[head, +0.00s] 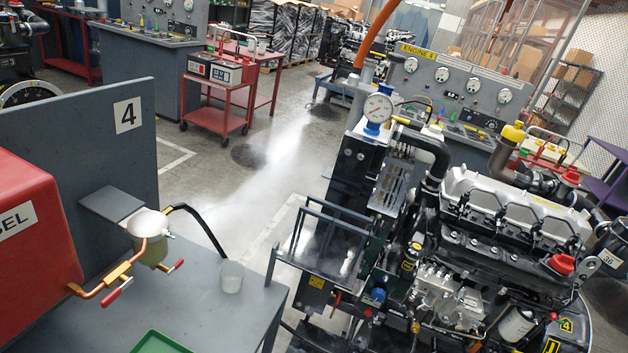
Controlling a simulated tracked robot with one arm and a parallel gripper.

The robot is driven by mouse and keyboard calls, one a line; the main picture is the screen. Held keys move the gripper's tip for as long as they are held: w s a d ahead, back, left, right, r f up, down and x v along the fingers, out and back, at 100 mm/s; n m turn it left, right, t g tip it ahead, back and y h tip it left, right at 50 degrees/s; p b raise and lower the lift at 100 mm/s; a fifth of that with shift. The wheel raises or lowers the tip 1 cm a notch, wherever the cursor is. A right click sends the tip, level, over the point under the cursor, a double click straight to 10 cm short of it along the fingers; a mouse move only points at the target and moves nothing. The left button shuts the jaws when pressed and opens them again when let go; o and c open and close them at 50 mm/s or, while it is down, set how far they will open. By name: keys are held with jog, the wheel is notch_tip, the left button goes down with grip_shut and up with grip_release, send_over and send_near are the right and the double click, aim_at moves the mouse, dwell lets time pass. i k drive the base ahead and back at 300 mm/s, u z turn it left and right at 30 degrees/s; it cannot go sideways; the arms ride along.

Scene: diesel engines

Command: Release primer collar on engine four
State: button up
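Engine four (505,225) stands at the right, a black and grey diesel with a yellow "4" tag (566,325) low on its side. A sign reading "ENGINE 4" (425,50) is on the gauge panel behind it. At the left, a filter unit with a cream cap and amber bowl (152,238) hangs from a bracket on a grey board (85,125) marked 4. Copper pipe and red-handled valves (117,290) join it to a red diesel tank (35,250). I cannot make out which part is the primer collar. My gripper is not in view.
A grey bench (190,300) holds a clear cup (231,277) and a green tray (160,343). A black frame (325,240) stands between bench and engine. A red cart (215,100) stands farther back. A pale hazy streak (265,170) crosses the open floor.

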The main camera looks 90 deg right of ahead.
aim_at(423, 304)
jog(key=z, duration=3.15)
jog(key=k, duration=0.9)
jog(key=i, duration=0.9)
jog(key=u, duration=0.05)
